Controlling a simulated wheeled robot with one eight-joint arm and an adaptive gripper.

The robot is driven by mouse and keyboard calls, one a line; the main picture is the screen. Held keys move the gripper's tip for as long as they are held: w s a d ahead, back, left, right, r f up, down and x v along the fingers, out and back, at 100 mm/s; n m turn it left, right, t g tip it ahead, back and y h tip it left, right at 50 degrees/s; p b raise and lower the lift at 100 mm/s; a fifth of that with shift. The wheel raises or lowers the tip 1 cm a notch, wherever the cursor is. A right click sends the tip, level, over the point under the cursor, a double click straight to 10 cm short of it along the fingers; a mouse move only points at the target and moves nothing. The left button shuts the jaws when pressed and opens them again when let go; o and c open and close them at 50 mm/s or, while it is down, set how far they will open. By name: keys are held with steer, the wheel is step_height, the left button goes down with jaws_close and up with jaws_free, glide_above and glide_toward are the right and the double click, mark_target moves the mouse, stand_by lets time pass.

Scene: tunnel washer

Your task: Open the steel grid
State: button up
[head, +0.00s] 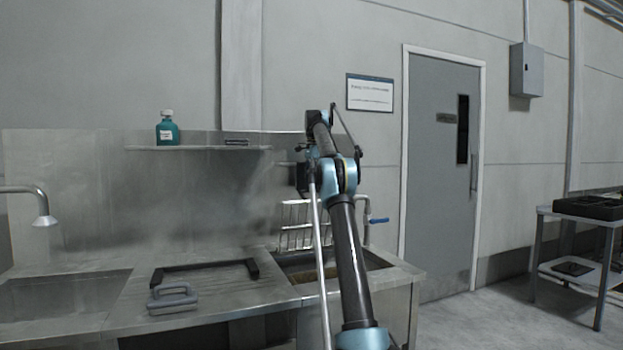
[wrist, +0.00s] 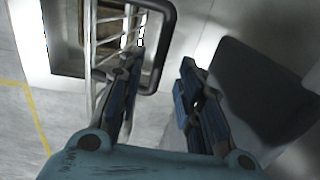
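The steel grid (head: 297,226) stands raised, roughly upright, over the sunken basin (head: 378,262) at the right of the steel counter. My arm hides part of it. In the wrist view, the grid's bars (wrist: 105,45) show at the upper left, with a dark rounded frame (wrist: 168,45) beside them. My gripper (wrist: 159,72) is open, with a clear gap between its fingers. The left fingertip overlaps the grid's frame in the picture; I cannot tell if it touches. In the head view my arm covers the grid's middle, and the fingers cannot be made out.
A grey-handled tool (head: 172,298) and a dark bracket-shaped frame (head: 205,268) lie on the counter. A teal bottle (head: 167,128) stands on the shelf (head: 195,147). A side table (head: 575,214) stands far right; the floor before the door is clear.

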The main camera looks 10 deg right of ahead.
steer(key=shift+w+r, duration=0.1)
steer(key=shift+r, duration=0.9)
steer(key=shift+r, duration=0.1)
